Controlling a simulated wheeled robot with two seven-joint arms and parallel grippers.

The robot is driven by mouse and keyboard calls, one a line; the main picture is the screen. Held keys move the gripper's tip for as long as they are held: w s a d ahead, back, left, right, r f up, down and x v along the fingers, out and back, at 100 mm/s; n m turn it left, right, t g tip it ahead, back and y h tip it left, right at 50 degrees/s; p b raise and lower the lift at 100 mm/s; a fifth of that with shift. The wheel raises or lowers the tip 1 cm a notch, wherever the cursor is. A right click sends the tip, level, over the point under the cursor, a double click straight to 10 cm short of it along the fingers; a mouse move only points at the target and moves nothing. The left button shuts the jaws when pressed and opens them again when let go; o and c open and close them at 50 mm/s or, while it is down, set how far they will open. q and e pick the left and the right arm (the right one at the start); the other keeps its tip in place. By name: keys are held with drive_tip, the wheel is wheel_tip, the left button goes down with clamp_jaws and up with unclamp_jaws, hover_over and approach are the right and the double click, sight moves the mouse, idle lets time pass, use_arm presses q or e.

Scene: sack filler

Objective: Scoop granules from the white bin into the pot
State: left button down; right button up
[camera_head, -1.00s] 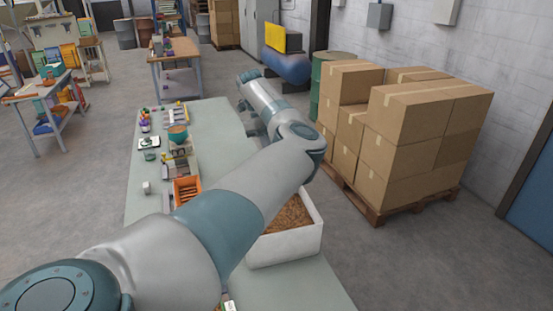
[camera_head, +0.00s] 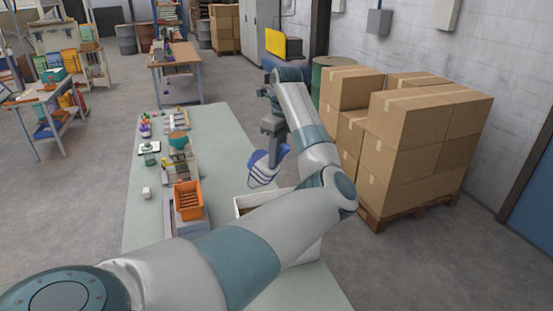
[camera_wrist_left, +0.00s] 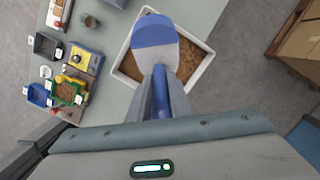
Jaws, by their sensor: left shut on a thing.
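In the left wrist view the scoop (camera_wrist_left: 153,32) has a blue end and a pale part, and overlaps the bin (camera_wrist_left: 206,70), which holds brown granules (camera_wrist_left: 190,58). I cannot tell whether the scoop carries granules. In the head view my arm hides most of the bin. A teal pot-like vessel (camera_head: 178,142), brownish on top, stands left of the scoop. My right gripper is not in view.
An orange basket (camera_head: 188,201) stands on the table left of the bin. Stacked cartons (camera_head: 420,130) stand on a pallet to the right.

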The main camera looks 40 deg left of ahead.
use_arm(q)
drive_tip(key=shift+f, duration=0.1)
drive_tip(key=shift+s+a+f+y+b, duration=0.1)
drive_tip(key=shift+f+y+b, duration=0.2)
drive_tip(key=shift+f+b, duration=0.5)
drive_tip(key=f+y+b, duration=0.2)
drive_tip(key=b, duration=0.2)
drive_tip(key=d+f+g+y+b, duration=0.1)
drive_tip(key=y+b, duration=0.2)
drive_tip(key=b, duration=0.1)
drive_tip(key=shift+s+f+n, duration=0.1)
drive_tip(key=shift+f+n, duration=0.2)
drive_tip(key=shift+f, duration=0.1)
drive_tip(key=y+b, duration=0.6)
drive_tip(key=b, duration=0.2)
approach(274, 175)
drive_tip(key=shift+g, duration=0.3)
drive_tip(key=shift+w+a+f, duration=0.2)
drive_tip(key=shift+a+f, duration=0.05)
drive_tip(key=shift+f, duration=0.4)
drive_tip(key=shift+w+a+f, duration=0.2)
drive_tip(key=shift+a+f, duration=0.05)
drive_tip(key=shift+f, duration=0.35)
drive_tip(key=shift+w+a+f, duration=0.2)
drive_tip(key=shift+a+f, duration=0.05)
drive_tip(key=shift+f, duration=0.4)
